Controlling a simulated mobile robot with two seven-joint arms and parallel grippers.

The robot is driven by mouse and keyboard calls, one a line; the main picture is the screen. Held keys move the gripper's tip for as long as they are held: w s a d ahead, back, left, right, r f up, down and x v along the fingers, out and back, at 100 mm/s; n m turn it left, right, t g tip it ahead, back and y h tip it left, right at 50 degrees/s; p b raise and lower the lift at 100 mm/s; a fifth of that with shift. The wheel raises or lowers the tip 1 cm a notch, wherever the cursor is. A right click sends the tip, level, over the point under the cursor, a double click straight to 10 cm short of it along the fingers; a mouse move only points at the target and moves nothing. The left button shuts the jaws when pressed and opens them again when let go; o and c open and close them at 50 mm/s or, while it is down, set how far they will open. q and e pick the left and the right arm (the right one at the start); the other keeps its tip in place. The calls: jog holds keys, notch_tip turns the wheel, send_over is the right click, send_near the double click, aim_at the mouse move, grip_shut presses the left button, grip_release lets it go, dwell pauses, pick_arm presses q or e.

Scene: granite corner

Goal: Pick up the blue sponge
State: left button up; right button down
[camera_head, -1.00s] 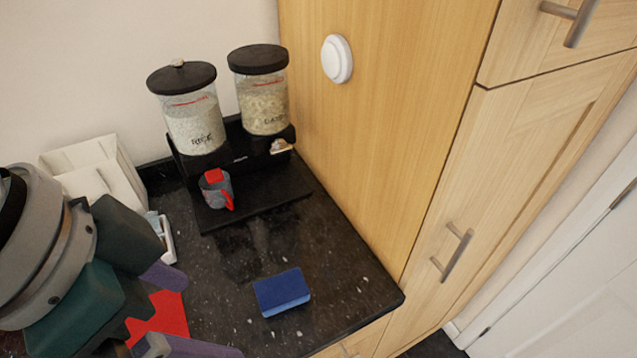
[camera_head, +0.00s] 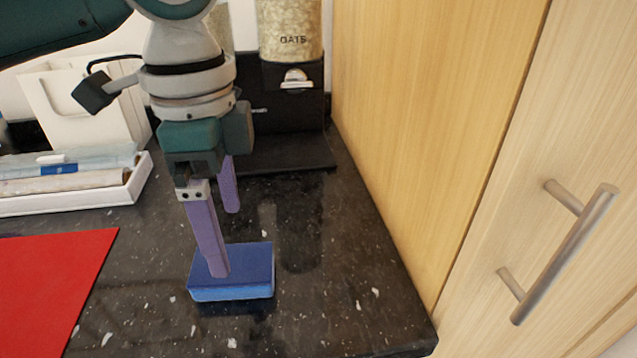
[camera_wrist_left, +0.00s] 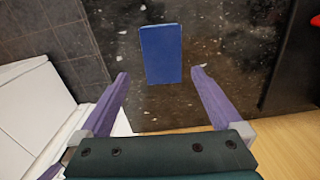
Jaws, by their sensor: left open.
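The blue sponge (camera_head: 250,262) lies flat on the dark speckled counter near its front right corner. It also shows in the left wrist view (camera_wrist_left: 161,52), lengthwise between the lines of the two fingers. My left gripper (camera_head: 226,242) points down over the sponge with purple fingers open and nothing held. In the head view the nearer finger covers part of the sponge's top; whether it touches cannot be told. In the wrist view the open fingertips (camera_wrist_left: 160,73) lie on either side of the sponge with gaps. My right gripper is not in view.
A red mat (camera_head: 45,285) lies on the left. A white tray (camera_head: 100,201) with wrapped items is behind it. The dispenser base (camera_head: 290,155) stands at the back. A wooden cabinet (camera_head: 420,110) with a metal handle (camera_head: 560,255) borders the counter's right. Counter around the sponge is clear.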

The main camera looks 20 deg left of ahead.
aim_at(230, 259)
pick_arm(q)
jog(key=f, duration=0.6)
jog(key=shift+a+f+b, duration=0.3)
jog(key=shift+f, duration=0.1)
jog(key=c, duration=1.2)
jog(key=shift+c, duration=0.2)
jog(key=shift+w+r, duration=0.1)
jog(key=shift+r, duration=0.05)
notch_tip(230, 259, up, 20)
jog(key=p, duration=0.2)
jog(key=shift+p, duration=0.35)
